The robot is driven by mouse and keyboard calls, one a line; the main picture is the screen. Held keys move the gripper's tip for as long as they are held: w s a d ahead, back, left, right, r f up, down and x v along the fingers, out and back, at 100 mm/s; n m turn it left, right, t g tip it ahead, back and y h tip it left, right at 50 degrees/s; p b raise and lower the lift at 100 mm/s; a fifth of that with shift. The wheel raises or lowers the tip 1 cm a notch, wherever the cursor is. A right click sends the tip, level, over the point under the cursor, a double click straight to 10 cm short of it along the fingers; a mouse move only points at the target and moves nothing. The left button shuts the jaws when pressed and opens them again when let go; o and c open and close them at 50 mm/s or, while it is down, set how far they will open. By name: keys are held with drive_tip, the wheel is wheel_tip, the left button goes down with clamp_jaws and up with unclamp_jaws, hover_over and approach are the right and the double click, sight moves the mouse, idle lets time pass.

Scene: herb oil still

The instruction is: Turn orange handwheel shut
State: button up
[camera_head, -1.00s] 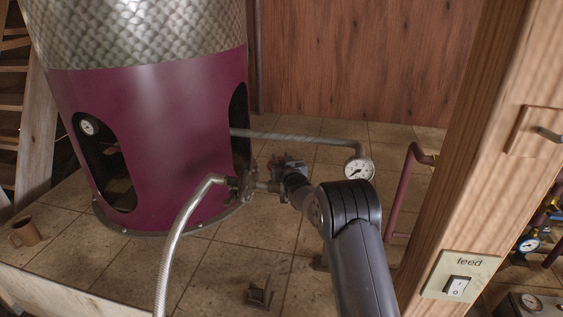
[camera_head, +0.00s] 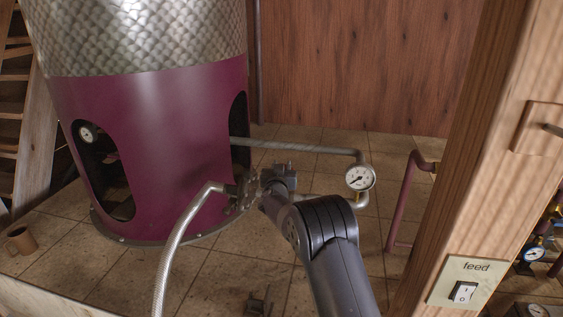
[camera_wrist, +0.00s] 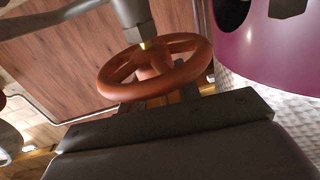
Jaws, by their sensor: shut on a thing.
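The orange handwheel (camera_wrist: 151,88) fills the middle of the wrist view, its hub on a grey valve stem with a brass-coloured piece. My gripper (camera_wrist: 160,103) is shut on the near part of the wheel's rim; the fingertips are mostly hidden below it. In the head view my gripper (camera_head: 279,180) is at the valve fittings in front of the maroon still (camera_head: 165,150). The wheel cannot be made out there, hidden by my gripper and wrist.
A braided hose (camera_head: 176,245) runs down just left of my gripper. A pressure gauge (camera_head: 360,177) on a pipe is close on the right. A wooden post (camera_head: 475,160) with a feed switch (camera_head: 463,292) stands farther right. A mug (camera_head: 21,240) is far left.

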drive_tip(key=shift+a+r+m+g+h+p, duration=0.15)
drive_tip(key=shift+m+h+p, duration=0.4)
drive_tip(key=shift+h+p, duration=0.35)
drive_tip(key=shift+d+r+m+g+h+p, duration=0.15)
drive_tip(key=shift+m+h+p, duration=0.4)
drive_tip(key=shift+h+p, duration=0.35)
drive_tip(key=shift+f+m+g+h+p, duration=0.2)
drive_tip(key=shift+m+g+h+p, duration=0.45)
drive_tip(key=shift+m+h, duration=0.65)
drive_tip(key=shift+h, duration=0.5)
drive_tip(key=o, duration=0.9)
drive_tip(key=shift+o, duration=0.2)
drive_tip(key=shift+s+a+f, duration=0.1)
drive_tip(key=b+v, duration=0.3)
drive_tip(key=v, duration=0.7)
drive_tip(key=shift+s+r+b, duration=0.2)
drive_tip(key=shift+s+b, duration=0.05)
drive_tip(key=shift+b, duration=0.05)
drive_tip(key=shift+a, duration=0.1)
